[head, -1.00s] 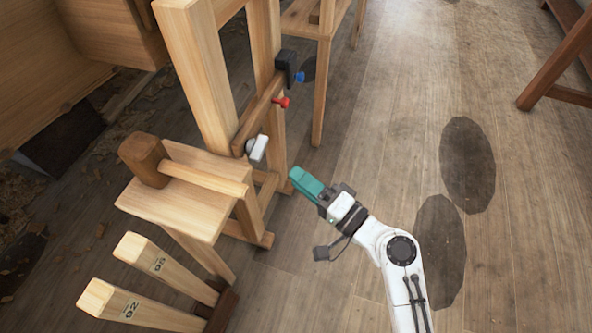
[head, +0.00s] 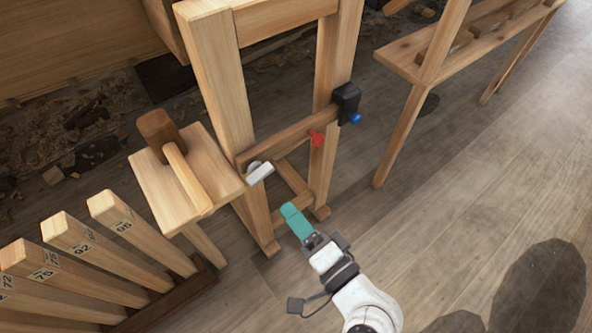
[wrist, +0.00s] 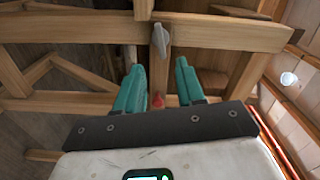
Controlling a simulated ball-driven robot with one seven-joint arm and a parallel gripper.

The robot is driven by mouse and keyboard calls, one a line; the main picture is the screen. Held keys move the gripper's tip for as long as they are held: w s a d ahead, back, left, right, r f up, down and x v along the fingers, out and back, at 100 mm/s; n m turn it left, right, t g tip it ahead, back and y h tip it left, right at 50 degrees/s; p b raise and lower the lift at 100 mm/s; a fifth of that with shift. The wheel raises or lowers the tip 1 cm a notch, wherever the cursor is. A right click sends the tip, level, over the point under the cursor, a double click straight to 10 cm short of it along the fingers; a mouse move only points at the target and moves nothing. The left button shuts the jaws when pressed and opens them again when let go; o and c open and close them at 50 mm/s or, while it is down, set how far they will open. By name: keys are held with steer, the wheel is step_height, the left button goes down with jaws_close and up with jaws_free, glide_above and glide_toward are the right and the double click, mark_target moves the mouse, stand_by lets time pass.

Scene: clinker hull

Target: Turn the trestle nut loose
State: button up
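The wooden trestle (head: 222,85) stands upright ahead of me with a crossbar between its posts. A pale grey, wing-shaped nut (head: 260,173) sits at the left end of the crossbar. In the wrist view the nut (wrist: 161,40) hangs on a beam, beyond and above the gap between my fingers. In the wrist view my gripper (wrist: 159,75) is open and empty.
A wooden mallet (head: 157,135) lies on a small stool (head: 160,195) left of the trestle. Numbered wooden posts (head: 90,240) stand in a rack at lower left. A bench (head: 405,55) stands at upper right. The floor on the right is clear.

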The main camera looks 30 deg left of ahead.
mark_target(264, 178)
steer(key=x, duration=1)
steer(key=shift+w+a+b, duration=0.15)
steer(key=shift+a+b, duration=0.15)
steer(key=shift+b, duration=0.05)
steer(key=shift+c, duration=0.4)
jaws_close()
steer(key=shift+n, duration=0.3)
steer(key=shift+n+b, duration=2.85)
steer(key=shift+n, duration=1.15)
